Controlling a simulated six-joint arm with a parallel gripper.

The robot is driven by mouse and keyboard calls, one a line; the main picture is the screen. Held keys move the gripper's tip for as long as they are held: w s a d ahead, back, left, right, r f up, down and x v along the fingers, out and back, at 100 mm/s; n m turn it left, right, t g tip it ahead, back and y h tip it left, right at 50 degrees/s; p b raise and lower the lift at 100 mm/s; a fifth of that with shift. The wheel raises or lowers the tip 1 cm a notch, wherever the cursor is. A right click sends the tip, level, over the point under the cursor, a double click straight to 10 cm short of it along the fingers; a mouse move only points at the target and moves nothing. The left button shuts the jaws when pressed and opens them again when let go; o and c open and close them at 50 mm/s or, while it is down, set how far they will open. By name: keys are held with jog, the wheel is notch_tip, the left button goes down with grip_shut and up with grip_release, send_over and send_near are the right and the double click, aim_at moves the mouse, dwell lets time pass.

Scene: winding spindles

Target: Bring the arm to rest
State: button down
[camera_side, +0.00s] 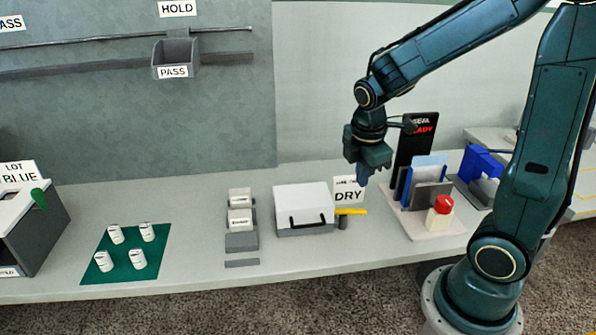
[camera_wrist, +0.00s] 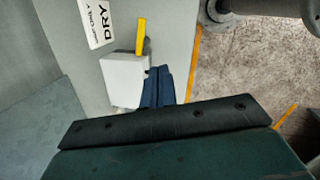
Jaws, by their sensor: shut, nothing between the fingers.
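My gripper (camera_side: 363,180) hangs in the air above the bench, pointing down, a little right of the white-lidded box (camera_side: 303,199). In the wrist view my gripper's blue fingers (camera_wrist: 158,86) are together, with nothing seen between them. The white-lidded box has a grey base and a black handle on its front, and its lid looks closed. In the wrist view the box (camera_wrist: 122,78) lies beyond the fingers, partly hidden by them. A yellow lever (camera_side: 351,211) sticks out at the box's right side.
At right is a station with a red button (camera_side: 444,204) and a black READY display (camera_side: 416,140). At left, white spindles (camera_side: 137,259) stand on a green mat (camera_side: 158,237). A grey PASS bin (camera_side: 175,57) hangs on the wall.

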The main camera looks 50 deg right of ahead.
jog(key=s+a+r+m+t+y, duration=0.2)
jog(key=s+a+r+m+t, duration=0.2)
jog(key=s+a+r+m, duration=0.5)
notch_tip(320, 180, up, 2)
jog(key=s+m, duration=0.1)
jog(key=m, duration=0.1)
jog(key=shift+s+a+r+m+t, duration=0.15)
jog(key=shift+a+m+t, duration=0.05)
jog(key=shift+m+t, duration=0.2)
jog(key=c, duration=1.5)
grip_release()
jog(key=shift+o, duration=0.5)
jog(key=shift+w+d, duration=0.25)
jog(key=shift+w, duration=0.25)
jog(key=n+g, duration=0.6)
jog(key=n, duration=0.1)
send_over(360, 210)
notch_tip(360, 210, down, 12)
jog(key=shift+f, duration=0.25)
jog(key=shift+f, duration=6.75)
